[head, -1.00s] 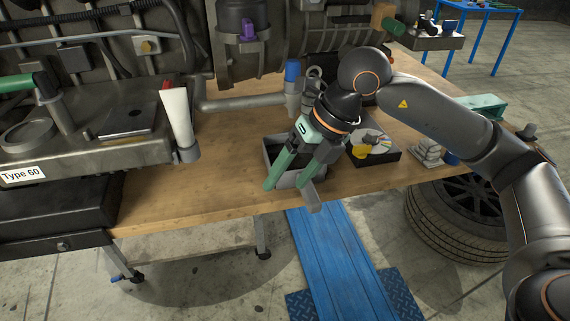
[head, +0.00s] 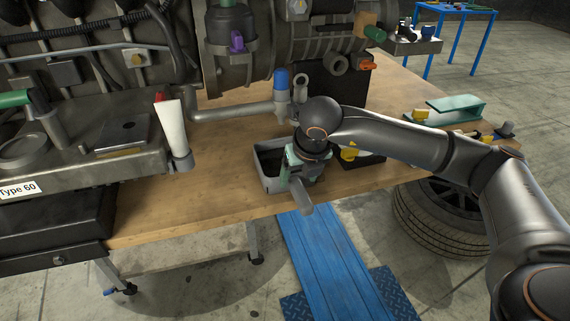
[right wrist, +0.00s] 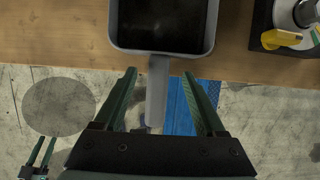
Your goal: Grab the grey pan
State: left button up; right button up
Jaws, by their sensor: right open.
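The grey pan (head: 271,184) is a rectangular, dark-bottomed pan lying on the wooden bench near its front edge. In the right wrist view the pan (right wrist: 160,48) is at the top, with its grey handle (right wrist: 157,95) pointing back towards my right gripper (right wrist: 159,74). The handle lies between the two open green fingers, with a gap on each side. In the head view my right gripper (head: 297,184) is over the handle end and hides part of the pan. Green fingers, apparently my left gripper (right wrist: 42,148), show small at the lower left of the wrist view.
A black tray (right wrist: 262,35) with a yellow item stands right of the pan. The engine and a blue-capped grey pipe (head: 240,114) are behind. Bare wooden bench (head: 205,195) lies left of the pan. A tyre (head: 430,220) is below the bench on the right.

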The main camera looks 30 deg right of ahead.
aim_at(297, 182)
jog(key=x, duration=0.4)
jog(key=shift+s+f+p, duration=0.1)
jog(key=shift+p, duration=0.2)
jog(key=shift+c, duration=0.4)
grip_shut()
